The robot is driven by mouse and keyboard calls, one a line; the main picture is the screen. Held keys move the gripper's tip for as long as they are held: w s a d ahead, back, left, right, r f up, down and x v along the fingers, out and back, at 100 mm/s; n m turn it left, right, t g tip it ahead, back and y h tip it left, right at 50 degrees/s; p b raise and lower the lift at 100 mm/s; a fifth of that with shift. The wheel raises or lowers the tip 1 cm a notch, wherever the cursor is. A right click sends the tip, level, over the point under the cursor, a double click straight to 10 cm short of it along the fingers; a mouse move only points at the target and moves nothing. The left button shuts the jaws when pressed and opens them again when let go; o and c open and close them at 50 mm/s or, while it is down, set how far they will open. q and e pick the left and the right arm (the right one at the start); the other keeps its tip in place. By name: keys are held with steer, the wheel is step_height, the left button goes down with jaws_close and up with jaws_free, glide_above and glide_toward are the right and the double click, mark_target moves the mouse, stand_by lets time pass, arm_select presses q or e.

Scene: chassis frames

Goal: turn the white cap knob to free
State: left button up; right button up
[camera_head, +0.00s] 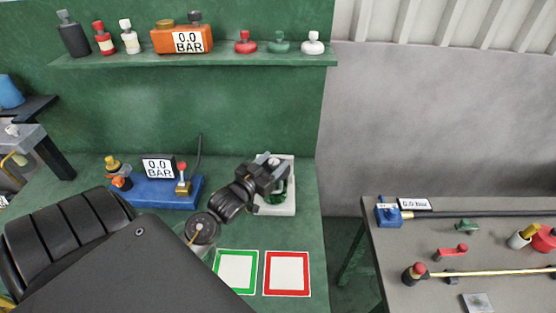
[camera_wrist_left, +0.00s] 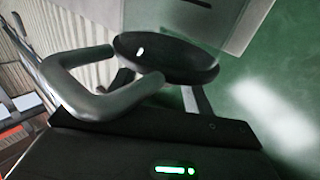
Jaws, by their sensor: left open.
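A white knob-shaped cap (camera_head: 312,43) sits on the green wall shelf, at its right end. A small bottle with a white top (camera_head: 129,37) stands farther left on that shelf; I cannot tell which one is the white cap knob. My left gripper (camera_head: 273,170) is open, above a white tray (camera_head: 288,210) with a dark green rounded thing (camera_head: 280,190) on it, partly hidden by the gripper. The left wrist view shows the gripper (camera_wrist_left: 130,68) close to a dark oval disc (camera_wrist_left: 165,57); I cannot tell whether they touch. My right gripper is out of view.
A blue base with a gauge (camera_head: 158,168) stands left on the green bench. Green-framed (camera_head: 236,270) and red-framed (camera_head: 287,273) squares lie at the front. The shelf (camera_head: 200,59) holds several parts. A grey table (camera_head: 390,260) stands right, across a gap.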

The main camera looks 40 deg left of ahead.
mark_target(270, 165)
arm_select(q)
steer(key=s+b, duration=0.1)
steer(key=s, duration=0.5)
steer(key=shift+s+d+f+b, duration=0.1)
steer(key=shift+s+d+b, duration=0.05)
steer(key=shift+s+b, duration=0.15)
steer(key=shift+s, duration=0.55)
